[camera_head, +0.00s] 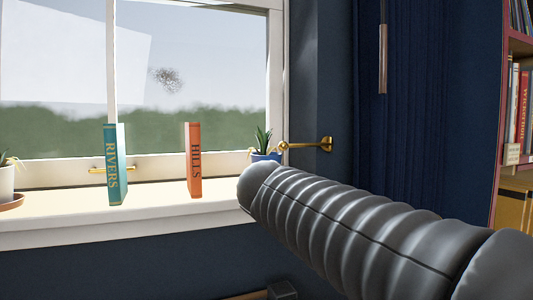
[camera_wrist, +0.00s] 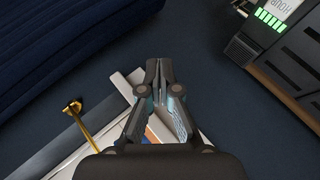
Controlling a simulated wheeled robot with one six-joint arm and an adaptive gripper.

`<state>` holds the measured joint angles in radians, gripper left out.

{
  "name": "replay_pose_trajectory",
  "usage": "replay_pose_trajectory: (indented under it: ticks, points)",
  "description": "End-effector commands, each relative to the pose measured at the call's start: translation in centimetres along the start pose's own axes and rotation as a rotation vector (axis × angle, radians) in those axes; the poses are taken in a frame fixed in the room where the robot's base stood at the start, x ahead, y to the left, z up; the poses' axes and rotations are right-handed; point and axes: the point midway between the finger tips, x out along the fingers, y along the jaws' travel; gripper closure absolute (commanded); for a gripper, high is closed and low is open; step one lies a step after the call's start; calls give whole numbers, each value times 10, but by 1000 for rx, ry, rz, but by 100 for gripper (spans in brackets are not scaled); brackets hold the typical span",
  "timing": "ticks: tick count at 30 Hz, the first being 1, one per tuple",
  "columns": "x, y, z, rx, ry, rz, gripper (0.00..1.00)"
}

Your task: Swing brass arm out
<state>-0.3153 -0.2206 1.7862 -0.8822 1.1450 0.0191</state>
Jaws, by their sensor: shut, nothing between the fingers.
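The brass arm (camera_head: 305,146) juts out from a bracket on the dark blue wall right of the window. Its round tip points left, just above a small plant in a blue pot. It also shows in the wrist view as a gold rod (camera_wrist: 83,121), left of my gripper. My gripper (camera_wrist: 160,63) is shut and empty, with a clear gap between it and the brass arm. In the head view my ribbed grey arm fills the lower right, and the gripper cannot be seen there.
The white windowsill (camera_head: 70,228) holds a teal RIVERS book (camera_head: 115,165), an orange HILLS book (camera_head: 194,160) and the blue-potted plant (camera_head: 264,149). A dark blue curtain (camera_head: 425,110) hangs right of the brass arm. A bookshelf (camera_head: 515,165) stands at the far right.

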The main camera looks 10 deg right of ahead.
Motion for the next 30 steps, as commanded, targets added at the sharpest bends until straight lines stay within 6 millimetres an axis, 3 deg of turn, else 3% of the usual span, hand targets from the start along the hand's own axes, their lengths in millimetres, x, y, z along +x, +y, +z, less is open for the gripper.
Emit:
replay_pose_trajectory:
  ticks: [1, 9, 15, 21, 30]
  points:
    - [0, 5, -21, -28, 13, 48, 100]
    - [-26, 42, -124, -126, 69, 350, 100]
    - [-58, 54, -183, -147, 105, 544, 100]
    - [-79, 57, -210, -147, 124, 650, 100]
    - [-84, 58, -215, -146, 127, 671, 100]
